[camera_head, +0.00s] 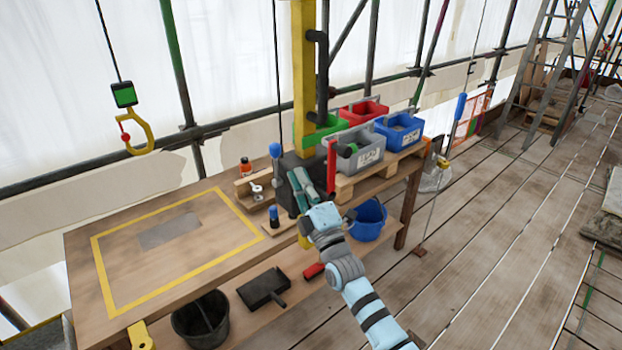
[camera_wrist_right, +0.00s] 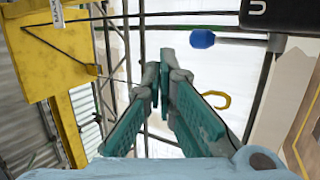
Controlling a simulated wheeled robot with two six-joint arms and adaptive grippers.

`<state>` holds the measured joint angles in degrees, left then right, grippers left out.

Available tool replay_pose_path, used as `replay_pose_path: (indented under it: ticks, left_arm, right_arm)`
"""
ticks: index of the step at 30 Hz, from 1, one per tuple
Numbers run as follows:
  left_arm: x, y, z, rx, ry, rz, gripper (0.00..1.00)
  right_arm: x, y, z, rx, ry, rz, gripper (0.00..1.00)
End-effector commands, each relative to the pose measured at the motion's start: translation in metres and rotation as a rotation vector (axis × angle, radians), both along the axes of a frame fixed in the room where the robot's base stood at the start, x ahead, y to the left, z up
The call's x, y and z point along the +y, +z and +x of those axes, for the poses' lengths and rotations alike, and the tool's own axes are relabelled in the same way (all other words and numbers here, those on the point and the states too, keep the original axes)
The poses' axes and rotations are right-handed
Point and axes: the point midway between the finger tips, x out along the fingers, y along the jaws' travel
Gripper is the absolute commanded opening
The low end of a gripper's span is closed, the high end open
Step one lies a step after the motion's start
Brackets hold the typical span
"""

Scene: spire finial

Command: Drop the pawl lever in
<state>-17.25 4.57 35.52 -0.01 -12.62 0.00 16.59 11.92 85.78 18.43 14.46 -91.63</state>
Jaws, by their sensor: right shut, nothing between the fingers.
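My right gripper (camera_head: 303,190) is beside the dark winch housing (camera_head: 287,195) at the foot of the yellow post (camera_head: 304,75). Its teal fingers also show in the wrist view (camera_wrist_right: 160,88), tips together and empty. A blue-knobbed lever (camera_head: 275,152) stands upright just left of the housing; I take it for the pawl lever. In the wrist view a blue knob (camera_wrist_right: 202,39) sits beyond the fingertips, apart from them, on a dark rod running to a black block (camera_wrist_right: 279,14). A red lever (camera_head: 331,166) stands right of the housing. The pawl's seat is not visible. My left gripper is not in view.
The workbench (camera_head: 80,245) has a yellow-outlined, mostly clear area at left. Grey (camera_head: 362,156), red (camera_head: 375,107) and blue (camera_head: 409,133) bins stand behind right. A blue bucket (camera_head: 368,222) is by the bench. A yellow hook (camera_head: 145,133) hangs at left.

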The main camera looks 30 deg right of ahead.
Motion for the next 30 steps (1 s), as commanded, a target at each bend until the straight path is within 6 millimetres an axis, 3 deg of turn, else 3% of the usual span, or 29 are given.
replay_pose_path:
  ticks: [1,7,23,26,28,29,30]
  left_arm:
    - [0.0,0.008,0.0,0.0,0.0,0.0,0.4]
    - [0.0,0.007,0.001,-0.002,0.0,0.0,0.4]
    - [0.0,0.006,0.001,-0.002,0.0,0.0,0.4]
    - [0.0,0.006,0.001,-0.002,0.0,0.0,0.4]
    - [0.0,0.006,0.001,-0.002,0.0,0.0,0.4]
    - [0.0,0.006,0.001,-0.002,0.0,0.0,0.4]
    - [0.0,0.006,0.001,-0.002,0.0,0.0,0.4]
  right_arm:
    - [0.001,0.004,-0.009,0.002,0.002,-0.001,0.0]
    - [0.001,0.002,-0.031,-0.001,0.001,0.0,0.0]
    - [-0.001,0.001,-0.035,-0.001,-0.002,0.001,0.0]
    - [0.0,0.0,-0.034,0.001,0.033,0.065,0.0]
    - [0.001,-0.012,-0.029,0.04,0.108,0.202,0.0]
    - [0.0,-0.03,-0.024,0.089,0.142,0.287,0.0]
    - [-0.002,-0.064,-0.017,0.178,0.175,0.415,0.0]
